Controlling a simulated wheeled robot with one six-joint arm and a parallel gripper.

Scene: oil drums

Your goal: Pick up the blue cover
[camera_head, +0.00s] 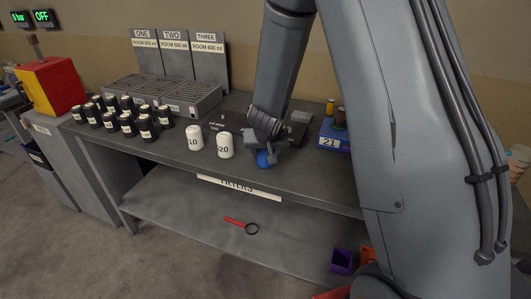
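A blue round thing (264,159), which looks like the blue cover, is near the front edge of the grey workbench (175,165). My gripper (263,148) is directly over it, reaching down from above. The fingers and the blue thing overlap in the picture. I cannot tell whether the fingers are closed on it or only around it, nor whether it rests on the bench. My arm hides part of the bench behind and to the right.
White canisters marked 10 (195,138) and 20 (225,145) stand just left of my gripper. Several black bottles (128,122) stand further left, before a grey rack (165,92). A blue box marked 21 (333,137) is to the right. A red magnifier (240,225) lies on the lower shelf.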

